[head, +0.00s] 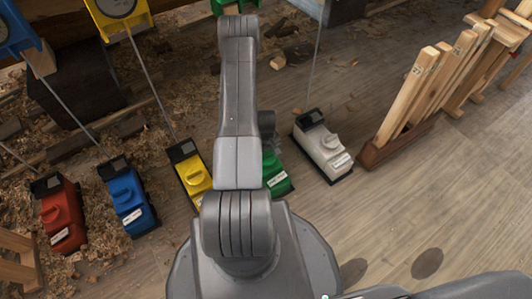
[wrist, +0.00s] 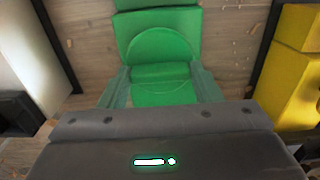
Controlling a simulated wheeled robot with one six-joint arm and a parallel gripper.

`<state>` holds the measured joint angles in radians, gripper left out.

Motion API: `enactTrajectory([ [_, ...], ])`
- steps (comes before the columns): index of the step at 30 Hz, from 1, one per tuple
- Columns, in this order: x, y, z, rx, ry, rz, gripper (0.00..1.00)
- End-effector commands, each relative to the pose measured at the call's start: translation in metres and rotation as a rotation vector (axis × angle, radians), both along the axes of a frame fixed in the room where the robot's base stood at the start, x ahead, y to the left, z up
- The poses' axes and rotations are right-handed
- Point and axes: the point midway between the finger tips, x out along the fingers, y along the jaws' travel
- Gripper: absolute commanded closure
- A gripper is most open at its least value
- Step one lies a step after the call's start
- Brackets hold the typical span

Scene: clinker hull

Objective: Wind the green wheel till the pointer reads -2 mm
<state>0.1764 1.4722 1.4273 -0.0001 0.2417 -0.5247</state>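The green winch box (head: 275,174) stands on the floor, half hidden behind my arm in the head view. In the wrist view its green wheel (wrist: 161,72) is a round disc with a raised bar across it. My gripper (wrist: 162,78) is over this wheel, its two fingers apart, one on each side of the bar. I cannot tell whether they touch it. In the head view the gripper is hidden behind my arm. A green piece (head: 236,4) shows at the top edge of the head view; no pointer or scale reading is visible on it.
A yellow box (head: 193,174) is left of the green one and a white box (head: 322,148) right of it. Blue (head: 128,198) and red (head: 62,214) boxes stand further left. Thin rods rise from several boxes. A wooden rack (head: 400,140) stands at right. Floor is clear at lower right.

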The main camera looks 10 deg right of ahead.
Motion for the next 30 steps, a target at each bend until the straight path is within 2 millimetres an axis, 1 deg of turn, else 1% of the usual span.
enactTrajectory([
  [8, -0.0001, 0.0002, -0.0002, 0.0, 0.0, -0.016, 0.65],
  [14, 0.0005, 0.0002, -0.0009, 0.0, 0.0, -0.094, 0.65],
  [20, 0.0008, 0.0001, -0.0019, 0.0, 0.0, -0.243, 0.65],
  [30, 0.0009, 0.0, -0.0014, 0.0, -0.001, -0.564, 0.65],
])
